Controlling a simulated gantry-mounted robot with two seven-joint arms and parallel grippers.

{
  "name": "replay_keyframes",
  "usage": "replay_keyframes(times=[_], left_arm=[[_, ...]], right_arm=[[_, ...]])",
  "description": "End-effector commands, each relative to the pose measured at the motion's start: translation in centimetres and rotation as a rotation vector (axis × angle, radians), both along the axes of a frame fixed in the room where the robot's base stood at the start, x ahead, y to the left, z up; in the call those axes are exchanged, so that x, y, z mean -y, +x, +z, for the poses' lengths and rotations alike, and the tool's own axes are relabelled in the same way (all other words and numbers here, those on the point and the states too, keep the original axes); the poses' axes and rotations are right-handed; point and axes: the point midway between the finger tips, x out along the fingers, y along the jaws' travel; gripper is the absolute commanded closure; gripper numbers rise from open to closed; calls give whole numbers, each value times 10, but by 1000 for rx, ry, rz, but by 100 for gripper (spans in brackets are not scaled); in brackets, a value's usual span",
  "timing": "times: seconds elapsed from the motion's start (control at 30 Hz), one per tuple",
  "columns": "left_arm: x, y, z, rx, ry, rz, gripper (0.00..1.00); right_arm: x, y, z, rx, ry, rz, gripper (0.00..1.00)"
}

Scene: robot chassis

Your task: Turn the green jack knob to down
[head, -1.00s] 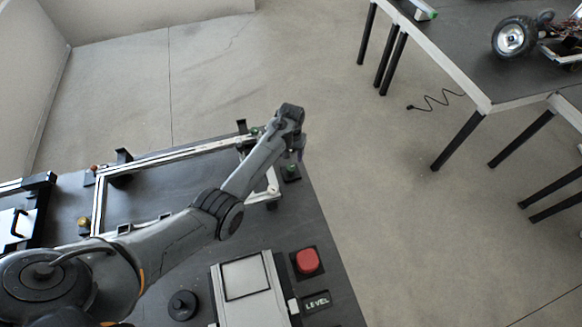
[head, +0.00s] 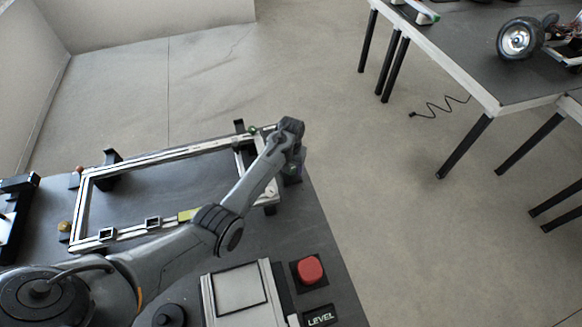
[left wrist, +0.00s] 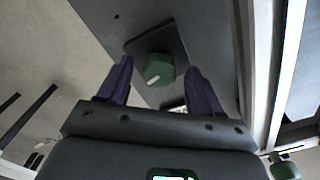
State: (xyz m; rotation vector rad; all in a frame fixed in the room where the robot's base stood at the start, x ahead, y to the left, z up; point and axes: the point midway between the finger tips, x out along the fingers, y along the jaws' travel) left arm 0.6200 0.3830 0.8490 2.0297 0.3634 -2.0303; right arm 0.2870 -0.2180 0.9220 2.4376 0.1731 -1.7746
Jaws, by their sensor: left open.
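In the left wrist view a green knob (left wrist: 160,70) with a short white mark sits on a dark square base (left wrist: 172,38). My left gripper (left wrist: 161,86) is open, with its two fingers on either side of the knob and no clear contact. In the head view my left gripper (head: 296,160) is at the right end of the chassis frame (head: 150,158), and it partly hides a green knob (head: 291,170) below it. Another green part (head: 252,129) shows at the frame's far right corner. My right gripper is not in view.
A red button (head: 310,270) and a LEVEL sign (head: 319,316) are at the near right of the dark table. A yellow piece (head: 187,215) is on the near rail. A rail (left wrist: 255,65) runs close to the right finger. Floor lies beyond the table's right edge.

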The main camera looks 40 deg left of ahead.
Motion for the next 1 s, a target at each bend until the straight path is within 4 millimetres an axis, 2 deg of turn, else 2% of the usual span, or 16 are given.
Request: replay_keyframes(times=[0.07,0.1,0.4,0.47,0.77,1.0], left_arm=[[0,0,0,0,0,0,35],[0,0,0,0,0,0,38],[0,0,0,0,0,0,84],[0,0,0,0,0,0,91],[0,0,2,0,-1,40,91],[0,0,4,-1,-2,173,91]], right_arm=[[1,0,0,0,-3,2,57],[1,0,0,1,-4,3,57],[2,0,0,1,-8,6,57],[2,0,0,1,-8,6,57],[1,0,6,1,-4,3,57],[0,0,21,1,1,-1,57]])
